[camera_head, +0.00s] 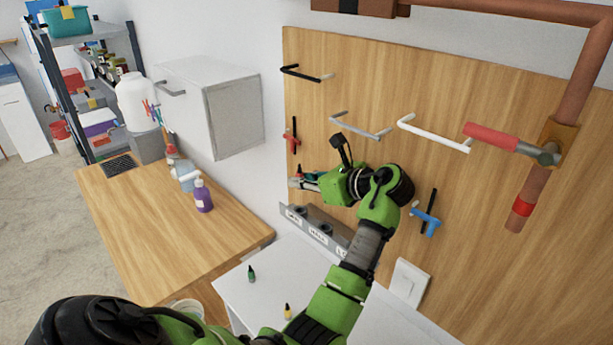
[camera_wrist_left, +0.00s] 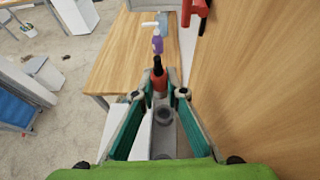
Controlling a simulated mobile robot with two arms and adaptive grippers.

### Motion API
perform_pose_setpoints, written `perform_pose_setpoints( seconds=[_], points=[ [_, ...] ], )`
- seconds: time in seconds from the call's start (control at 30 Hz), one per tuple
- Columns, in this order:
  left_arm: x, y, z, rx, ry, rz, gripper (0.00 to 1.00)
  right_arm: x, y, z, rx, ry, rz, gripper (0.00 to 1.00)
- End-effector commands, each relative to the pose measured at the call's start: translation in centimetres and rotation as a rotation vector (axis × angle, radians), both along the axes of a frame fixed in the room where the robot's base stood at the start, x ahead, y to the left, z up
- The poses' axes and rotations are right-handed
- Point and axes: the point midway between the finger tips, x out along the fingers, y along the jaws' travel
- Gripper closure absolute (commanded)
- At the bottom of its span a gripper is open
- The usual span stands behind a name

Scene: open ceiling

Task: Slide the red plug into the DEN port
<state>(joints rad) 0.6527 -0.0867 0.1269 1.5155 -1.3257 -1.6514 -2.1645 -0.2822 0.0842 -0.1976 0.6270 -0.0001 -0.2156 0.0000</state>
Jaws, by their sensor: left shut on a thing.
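The red plug (camera_wrist_left: 160,82), with a black tip pointing up, is between my left gripper's fingertips in the left wrist view. My left gripper (camera_head: 299,183) is shut on it and holds it above the left end of the grey port rail (camera_head: 313,232). The rail has round dark ports and white labels. The leftmost label (camera_head: 293,215) is small and hard to read; the middle one seems to read HALL. A round port (camera_wrist_left: 163,116) shows just below the plug in the left wrist view. The plug's lower end is hidden there. My right gripper is not in view.
A green plug (camera_head: 251,274) and a yellow plug (camera_head: 288,311) stand on the white surface (camera_head: 262,290). A purple bottle (camera_head: 203,196) stands on the wooden counter.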

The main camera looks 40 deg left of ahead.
Motion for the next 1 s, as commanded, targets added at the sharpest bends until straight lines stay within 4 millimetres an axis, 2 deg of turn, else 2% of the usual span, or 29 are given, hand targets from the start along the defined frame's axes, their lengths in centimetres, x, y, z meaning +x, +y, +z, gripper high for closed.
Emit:
perform_pose_setpoints(
  seconds=[0.03,0.1,0.2,0.3,0.5,0.6,1.0],
  points=[
    [0.0,0.0,0.0,0.0,0.001,0.001,1.0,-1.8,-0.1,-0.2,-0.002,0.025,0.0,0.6],
    [0.0,0.0,0.0,0.0,0.001,0.001,1.0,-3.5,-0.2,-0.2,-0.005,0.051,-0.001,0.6],
    [0.0,0.0,0.0,-0.001,0.003,0.001,1.0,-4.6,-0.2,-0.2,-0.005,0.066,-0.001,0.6],
    [-0.1,-0.1,-0.1,-0.004,0.005,0.0,1.0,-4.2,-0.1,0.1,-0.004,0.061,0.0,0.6],
    [-0.1,0.0,-1.8,-0.004,0.006,0.001,1.0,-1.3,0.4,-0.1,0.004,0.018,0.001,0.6],
    [-0.1,0.0,-2.9,-0.004,0.008,0.001,1.0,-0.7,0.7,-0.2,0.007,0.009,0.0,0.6],
    [0.0,0.0,-5.6,-0.004,0.005,0.0,1.0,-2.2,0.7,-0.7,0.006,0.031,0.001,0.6]
  ],
)
